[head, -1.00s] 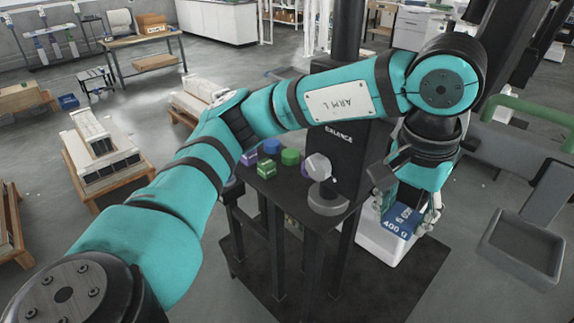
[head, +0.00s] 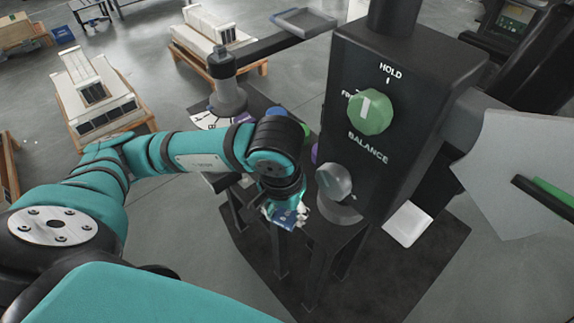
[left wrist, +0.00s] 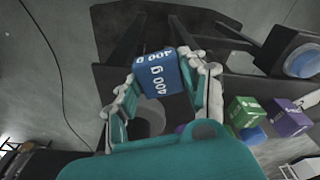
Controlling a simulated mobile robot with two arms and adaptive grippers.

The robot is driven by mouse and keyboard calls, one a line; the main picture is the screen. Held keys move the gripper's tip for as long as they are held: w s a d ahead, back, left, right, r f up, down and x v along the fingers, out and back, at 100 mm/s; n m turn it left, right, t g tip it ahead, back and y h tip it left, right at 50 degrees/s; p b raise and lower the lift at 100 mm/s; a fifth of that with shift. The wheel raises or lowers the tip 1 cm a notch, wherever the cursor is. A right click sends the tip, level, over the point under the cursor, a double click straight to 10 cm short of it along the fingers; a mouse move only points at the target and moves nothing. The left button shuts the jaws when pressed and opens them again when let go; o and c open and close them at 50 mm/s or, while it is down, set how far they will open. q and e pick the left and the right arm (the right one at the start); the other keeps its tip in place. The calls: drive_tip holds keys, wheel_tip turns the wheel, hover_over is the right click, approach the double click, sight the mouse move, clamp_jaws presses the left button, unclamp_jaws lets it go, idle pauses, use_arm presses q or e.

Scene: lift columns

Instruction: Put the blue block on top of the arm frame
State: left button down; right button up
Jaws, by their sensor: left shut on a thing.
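The blue block marked 400 g shows in the left wrist view (left wrist: 158,75) and is gripped between my left gripper's fingers (left wrist: 165,92). In the head view, the block (head: 286,218) is held in my left gripper (head: 284,212), which points down at the front of the black stand, left of the grey knob. The fingers cover the block's sides. A grey rectangular frame (head: 304,14) lies at the end of a dark beam at the top middle, well away from the block; I cannot tell for sure that it is the arm frame. My right gripper is out of view.
A black column (head: 395,110) with a green HOLD/BALANCE knob (head: 370,112) stands right of my left arm. A grey knob (head: 334,183) is close to the gripper. A green block (left wrist: 245,110) and a purple block (left wrist: 287,117) sit nearby.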

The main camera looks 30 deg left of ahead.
use_arm(q)
drive_tip(key=w+a, duration=0.1)
drive_tip(key=w, duration=0.1)
drive_tip(key=w+a+p, duration=0.1)
drive_tip(key=w, duration=0.1)
drive_tip(key=w+p, duration=0.1)
drive_tip(key=w, duration=0.1)
drive_tip(key=shift+w+a, duration=0.15)
drive_tip(key=shift+a, duration=0.25)
drive_tip(key=w, duration=0.1)
drive_tip(key=w+a+p, duration=0.1)
drive_tip(key=w, duration=0.1)
drive_tip(key=w+a, duration=0.1)
drive_tip(key=shift+w+f+p, duration=0.35)
drive_tip(key=shift+w+f, duration=0.05)
drive_tip(key=shift+w+a, duration=0.2)
drive_tip(key=shift+w, duration=0.3)
drive_tip(key=shift+w+a+f+p, duration=0.1)
drive_tip(key=shift+w+f+p, duration=0.15)
drive_tip(key=shift+p, duration=0.2)
wheel_tip(320, 180, down, 2)
drive_tip(key=shift+f+p, duration=0.25)
drive_tip(key=shift+p, duration=0.35)
drive_tip(key=shift+f, duration=0.35)
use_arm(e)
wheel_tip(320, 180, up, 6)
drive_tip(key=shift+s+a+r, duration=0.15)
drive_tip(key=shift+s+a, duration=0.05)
